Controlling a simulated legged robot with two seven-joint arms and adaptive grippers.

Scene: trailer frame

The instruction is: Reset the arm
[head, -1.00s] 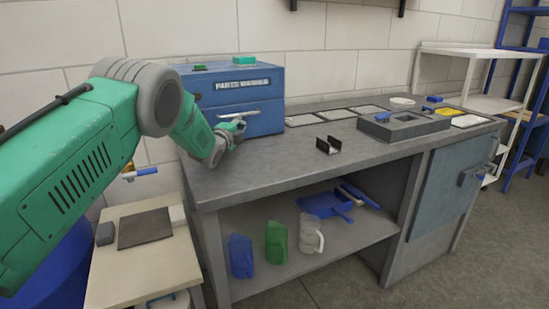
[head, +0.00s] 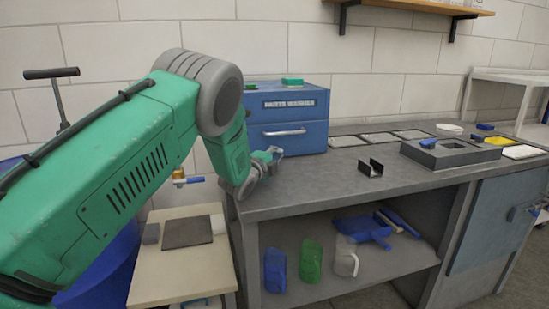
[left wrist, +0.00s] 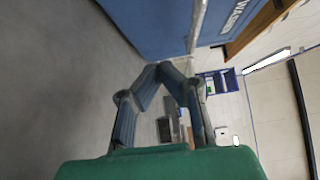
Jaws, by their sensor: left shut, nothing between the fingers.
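My green left arm reaches in from the left of the head view. My left gripper (head: 268,160) is over the left end of the grey workbench (head: 300,190), in front of the blue parts washer box (head: 290,135). In the left wrist view the left gripper (left wrist: 163,66) has its fingertips together with nothing between them. The blue box (left wrist: 150,25) fills the top of that view, beyond the fingers. My right gripper is not in view.
A small black holder (head: 371,168) and a grey block with a recess (head: 450,152) stand on the bench. A small side table (head: 180,270) stands at left.

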